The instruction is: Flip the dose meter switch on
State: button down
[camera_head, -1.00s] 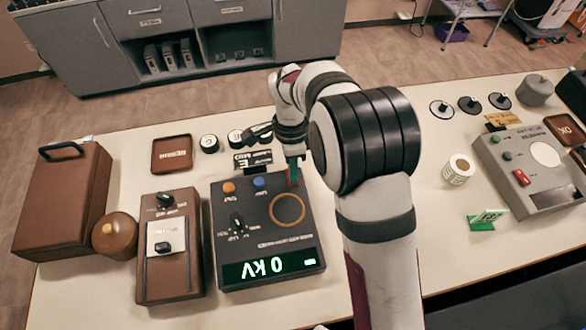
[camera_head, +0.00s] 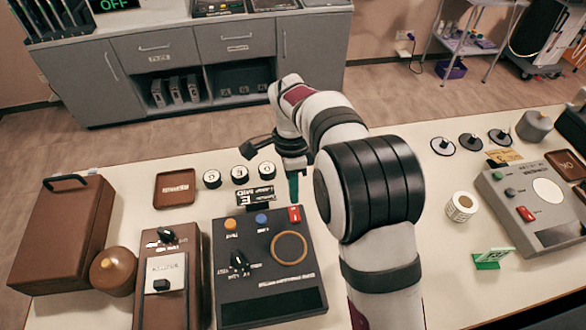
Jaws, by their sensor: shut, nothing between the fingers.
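I cannot read any label naming the dose meter. A dark console (camera_head: 262,275) stands upside down to this view, with a red switch (camera_head: 294,213), orange and blue buttons, a knob and a dark display strip. A brown box (camera_head: 168,310) to its left carries a small black switch (camera_head: 162,285) on a white plate. A grey unit (camera_head: 540,190) at the right has a red switch (camera_head: 526,213) and a round white face. My gripper (camera_head: 293,198), with green fingertips, is shut and empty, just above or behind the console's red switch; contact cannot be told.
A brown case (camera_head: 62,235) and a round brown pot (camera_head: 113,272) stand at the left. A brown tray (camera_head: 175,188), several black-and-white discs and a small sign (camera_head: 256,195) lie behind the console. A white roll (camera_head: 461,207) and green sign (camera_head: 493,257) stand right of my arm.

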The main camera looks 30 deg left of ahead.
aim_at(295, 217)
notch_tip(295, 217, up, 10)
jog(key=shift+w+a+f, duration=0.2)
jog(key=shift+w+a, duration=0.25)
jog(key=shift+s+d, duration=0.45)
jog(key=f, duration=0.4)
jog(key=s+d+f, duration=0.1)
jog(key=f, duration=0.8)
jog(key=shift+s+d+f, duration=0.15)
jog(key=shift+s+f, duration=0.05)
jog(key=shift+f, duration=0.2)
